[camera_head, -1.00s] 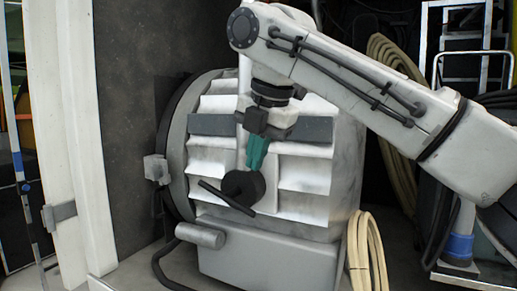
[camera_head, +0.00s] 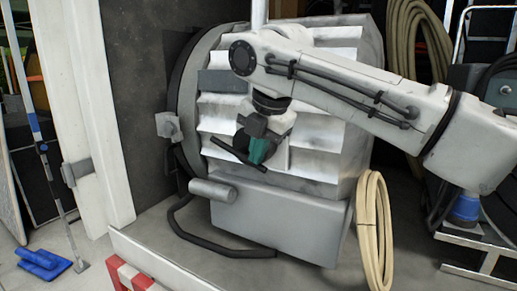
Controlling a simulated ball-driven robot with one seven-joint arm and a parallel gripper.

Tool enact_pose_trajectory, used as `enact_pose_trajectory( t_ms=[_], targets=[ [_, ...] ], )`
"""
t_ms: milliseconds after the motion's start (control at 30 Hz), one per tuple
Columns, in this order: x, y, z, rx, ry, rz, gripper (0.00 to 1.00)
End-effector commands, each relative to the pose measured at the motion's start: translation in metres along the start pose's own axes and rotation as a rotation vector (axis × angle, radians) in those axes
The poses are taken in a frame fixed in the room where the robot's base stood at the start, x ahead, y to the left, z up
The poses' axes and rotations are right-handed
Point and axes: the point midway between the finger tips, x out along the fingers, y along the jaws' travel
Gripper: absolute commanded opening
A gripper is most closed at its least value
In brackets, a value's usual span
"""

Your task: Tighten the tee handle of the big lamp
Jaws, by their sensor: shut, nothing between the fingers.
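The big lamp (camera_head: 325,160) is a large grey drum with a pale ribbed front, in the middle of the head view. The tee handle is a dark bar (camera_head: 228,150) slanting down to the right on the lamp's front. Its round hub is mostly hidden behind my gripper. My gripper (camera_head: 257,152), with teal fingers, is shut and empty. In the picture it overlaps the right part of the bar and the hub. I cannot tell whether it touches the handle.
A grey box base (camera_head: 285,220) with a cylinder (camera_head: 212,191) sits below the lamp. Coiled hose (camera_head: 374,235) stands at its right. A white post (camera_head: 90,110) rises at the left. A pale rail (camera_head: 150,258) and red-white barrier (camera_head: 130,278) lie in front. A blue mop head (camera_head: 45,264) lies on the floor.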

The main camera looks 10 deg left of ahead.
Motion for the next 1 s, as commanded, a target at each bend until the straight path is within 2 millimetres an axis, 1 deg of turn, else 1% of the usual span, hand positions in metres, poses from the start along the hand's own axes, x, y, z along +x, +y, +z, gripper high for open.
enact_pose_trajectory(
  t_ms=[233, 567, 1000],
  targets=[
    [0.004, -0.003, -0.001, 0.006, 0.003, 0.029, 0.00],
    [0.012, -0.008, -0.002, 0.031, 0.004, 0.148, 0.00],
    [0.036, -0.017, -0.007, 0.110, 0.006, 0.535, 0.00]
  ],
)
